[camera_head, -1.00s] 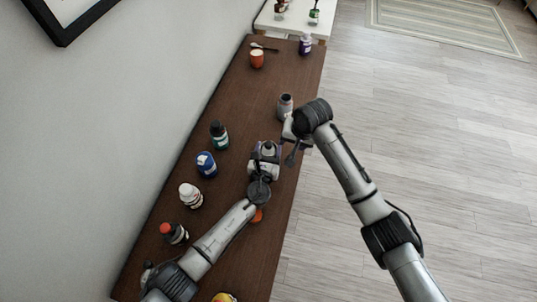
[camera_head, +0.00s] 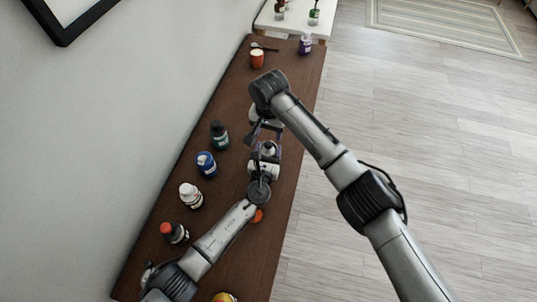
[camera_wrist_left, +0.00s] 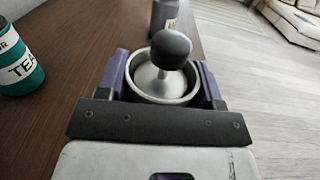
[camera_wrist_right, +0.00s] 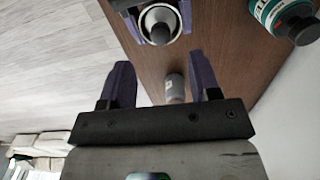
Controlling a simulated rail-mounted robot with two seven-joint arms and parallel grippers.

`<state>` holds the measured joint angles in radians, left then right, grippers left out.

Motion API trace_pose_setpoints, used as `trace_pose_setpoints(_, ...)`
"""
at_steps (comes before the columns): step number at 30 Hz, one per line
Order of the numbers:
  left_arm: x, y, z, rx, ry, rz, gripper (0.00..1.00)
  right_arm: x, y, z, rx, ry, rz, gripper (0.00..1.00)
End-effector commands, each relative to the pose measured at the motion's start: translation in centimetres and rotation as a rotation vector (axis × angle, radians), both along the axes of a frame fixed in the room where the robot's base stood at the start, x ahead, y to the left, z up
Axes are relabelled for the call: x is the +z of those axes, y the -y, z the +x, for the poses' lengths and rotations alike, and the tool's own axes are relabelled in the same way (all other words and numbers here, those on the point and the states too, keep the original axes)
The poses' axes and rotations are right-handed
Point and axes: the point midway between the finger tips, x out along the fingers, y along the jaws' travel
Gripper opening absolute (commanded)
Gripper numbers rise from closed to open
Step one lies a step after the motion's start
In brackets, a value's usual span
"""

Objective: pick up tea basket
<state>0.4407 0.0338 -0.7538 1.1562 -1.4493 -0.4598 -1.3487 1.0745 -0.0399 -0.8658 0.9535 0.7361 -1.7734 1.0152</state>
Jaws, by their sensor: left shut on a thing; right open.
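A round silver vessel with a dark knob (camera_wrist_left: 165,72), which looks like the tea basket, is between the purple fingers of my left gripper (camera_head: 265,157). The left gripper is shut on it over the wooden counter. The knob and rim also show in the right wrist view (camera_wrist_right: 160,22). My right gripper (camera_wrist_right: 163,75) is open and empty, just beyond the left gripper in the head view. Its fingers point toward the vessel but appear apart from it. A grey jar (camera_wrist_right: 174,88) shows between the right fingers, farther off; my right arm hides it in the head view.
A green tea bottle (camera_head: 219,133), blue bottle (camera_head: 206,164), white bottle (camera_head: 190,195) and red-capped bottle (camera_head: 174,232) line the wall side. An orange cup (camera_head: 257,58) and purple bottle (camera_head: 305,43) stand at the far end. The counter between the cup and my right arm is clear.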

Motion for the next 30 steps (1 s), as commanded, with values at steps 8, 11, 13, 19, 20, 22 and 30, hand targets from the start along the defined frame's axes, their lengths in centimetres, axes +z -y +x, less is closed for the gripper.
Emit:
trace_pose_setpoints(8, -0.1, 0.0, 0.0, -0.001, -0.001, 0.0, 0.34, -1.7, 0.0, 0.0, 0.0, -0.001, -0.001, 0.57)
trace_pose_setpoints(11, -0.1, 0.0, 0.0, -0.001, -0.001, 0.0, 0.34, -3.1, 0.0, -0.1, 0.0, -0.002, -0.003, 0.57)
trace_pose_setpoints(13, -0.1, 0.0, 0.0, -0.001, -0.001, 0.0, 0.34, -4.0, 0.0, -0.1, 0.0, -0.002, -0.002, 0.57)
trace_pose_setpoints(19, -0.1, 0.0, 0.0, -0.001, -0.001, 0.0, 0.34, -5.8, -0.1, 0.0, 0.001, -0.001, -0.001, 0.57)
trace_pose_setpoints(20, -0.1, 0.0, 0.0, -0.001, -0.001, 0.0, 0.34, -5.9, -0.1, 0.0, 0.002, 0.0, 0.0, 0.57)
trace_pose_setpoints(22, -0.1, 0.0, 0.0, -0.001, -0.001, 0.0, 0.34, -6.1, -0.1, 0.0, 0.002, 0.001, 0.001, 0.57)
trace_pose_setpoints(30, -0.1, 0.0, 0.0, -0.001, -0.001, 0.0, 0.34, -6.1, -0.1, 0.0, 0.002, 0.0, 0.001, 0.51)
